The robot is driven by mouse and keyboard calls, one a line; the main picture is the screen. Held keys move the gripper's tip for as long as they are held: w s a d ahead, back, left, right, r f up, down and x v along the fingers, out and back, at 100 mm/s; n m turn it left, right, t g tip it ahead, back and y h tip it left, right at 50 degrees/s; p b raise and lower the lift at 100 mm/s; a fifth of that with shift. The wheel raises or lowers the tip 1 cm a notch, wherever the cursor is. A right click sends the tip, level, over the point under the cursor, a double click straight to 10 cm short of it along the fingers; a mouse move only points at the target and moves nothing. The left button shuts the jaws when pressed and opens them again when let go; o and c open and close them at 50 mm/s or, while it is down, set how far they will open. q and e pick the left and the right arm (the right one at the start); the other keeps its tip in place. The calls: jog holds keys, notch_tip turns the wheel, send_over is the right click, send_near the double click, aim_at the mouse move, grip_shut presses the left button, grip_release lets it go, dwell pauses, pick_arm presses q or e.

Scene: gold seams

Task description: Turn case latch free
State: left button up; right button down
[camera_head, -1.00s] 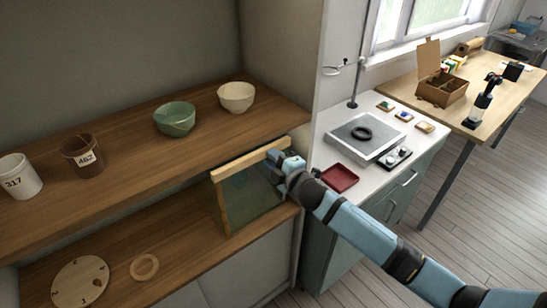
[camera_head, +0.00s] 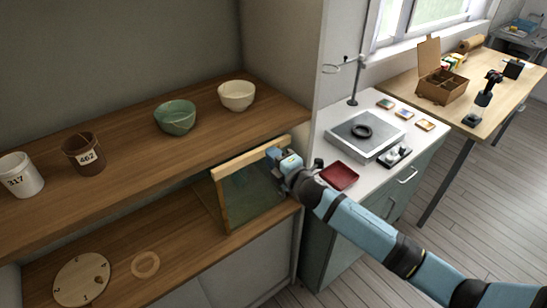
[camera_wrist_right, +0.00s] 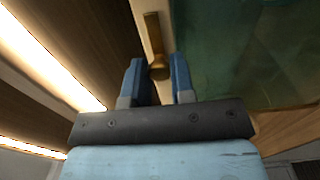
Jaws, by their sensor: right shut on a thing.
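A glass-fronted case (camera_head: 245,203) with a pale wooden frame stands on the lower shelf at the right end. In the right wrist view its dark green pane (camera_wrist_right: 250,50) fills the upper right. A brass latch (camera_wrist_right: 154,38) shows there as a narrow bar with a rounded knob at its lower end. My right gripper (camera_wrist_right: 159,68) is shut on the latch's knob, one blue finger on each side. In the head view my right gripper (camera_head: 282,163) is at the case's right upper corner and hides the latch. My left gripper is not in view.
The upper shelf (camera_head: 130,148) sits close above the case and carries two bowls and two labelled cups. A wooden disc (camera_head: 81,279) and a ring (camera_head: 145,265) lie on the lower shelf. A red tray (camera_head: 339,176) is on the white counter, right of my gripper.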

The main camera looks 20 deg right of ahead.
jog(key=c, duration=1)
grip_release()
jog(key=b+v, duration=0.1)
jog(key=v, duration=1.2)
jog(key=shift+s+d+b, duration=0.1)
jog(key=shift+s+b, duration=0.3)
jog(key=s+a+f+m+g+h+p, duration=0.1)
jog(key=s+f+m+g+p, duration=0.1)
jog(key=s+f+m, duration=0.2)
jog(key=s+a+f+m+g+h+p, duration=0.1)
jog(key=s+f+m+g+p, duration=0.1)
jog(key=s+f+m, duration=0.3)
jog(key=s+a+f+m+g+h+p, duration=0.1)
jog(key=s+f+m, duration=0.4)
jog(key=s+m, duration=0.5)
jog(key=shift+s+a+f+g+p, duration=0.1)
jog(key=shift+s+a+g+p, duration=0.15)
jog(key=shift+s+p, duration=0.45)
jog(key=shift+s+a+f+g+p, duration=0.1)
jog(key=shift+s+a+g+p, duration=0.2)
jog(key=shift+s+p, duration=0.4)
